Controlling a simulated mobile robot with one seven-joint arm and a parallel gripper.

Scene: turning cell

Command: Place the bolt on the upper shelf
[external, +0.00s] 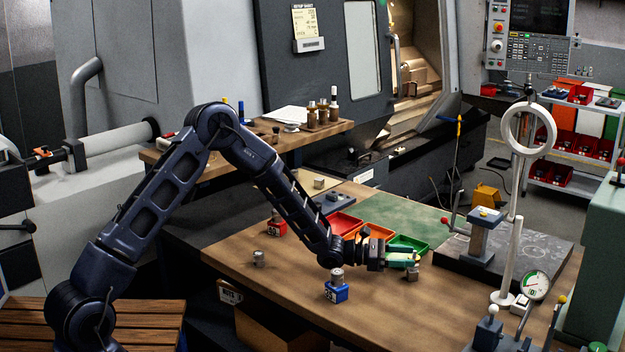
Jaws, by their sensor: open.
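Several small grey metal parts stand on the wooden bench (232,245), and I cannot tell for sure which is the bolt. One metal part (411,275) is right at my gripper's fingertips. Another metal part (259,257) stands alone to the left. A third metal part (337,274) sits on a blue numbered block (336,293). My gripper (412,259) is open, low over the bench and pointing right; whether the near part lies between its fingers is unclear. The raised wooden shelf (300,143) at the back left holds bottles and papers.
Red, orange and green trays (408,243) lie just behind my gripper. A red block (276,226) stands behind left. A dark plate (520,262) with a clamp fixture (484,238) and a white magnifier stand (510,262) are to the right. The front middle of the bench is clear.

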